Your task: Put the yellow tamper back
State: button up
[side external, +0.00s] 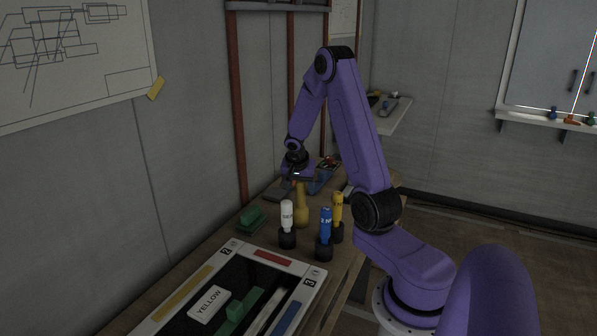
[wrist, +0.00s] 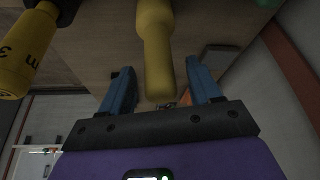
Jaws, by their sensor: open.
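The yellow tamper (side external: 302,208) stands upright on the wooden bench, just behind the white-topped bottle. In the wrist view, the yellow tamper (wrist: 155,45) has its narrow handle end between my two blue fingers. My gripper (side external: 299,178) is at the top of the tamper in the side view. In the wrist view, my gripper (wrist: 158,88) is open, with a visible gap on both sides of the handle. Whether either finger touches it cannot be told from the side view.
A white bottle (side external: 287,217), a blue bottle (side external: 325,222) and a yellow bottle (side external: 338,207) stand in black holders close by. The yellow one also shows in the wrist view (wrist: 28,48). A green block (side external: 251,218) and a framed tray (side external: 318,273) with a YELLOW card (side external: 209,303) are nearer.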

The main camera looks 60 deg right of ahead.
jog(key=w+v, duration=0.1)
jog(key=v, duration=0.8)
jog(key=s+a+r+n+t+y, duration=0.15)
jog(key=a+n, duration=0.45)
jog(key=a, duration=0.6)
jog(key=s+a+n+g+y, duration=0.1)
jog(key=s+a+n+y, duration=0.1)
jog(key=a+n, duration=0.7)
jog(key=s+a+n, duration=0.6)
jog(key=s, duration=0.4)
jog(key=s+a+n+g+y, duration=0.1)
jog(key=s+a+n, duration=0.5)
jog(key=s, duration=0.4)
jog(key=shift+a+r+n, duration=0.25)
jog(key=shift+a+n, duration=0.05)
jog(key=shift+a, duration=0.1)
jog(key=shift+s+g, duration=0.1)
jog(key=shift+g, duration=0.15)
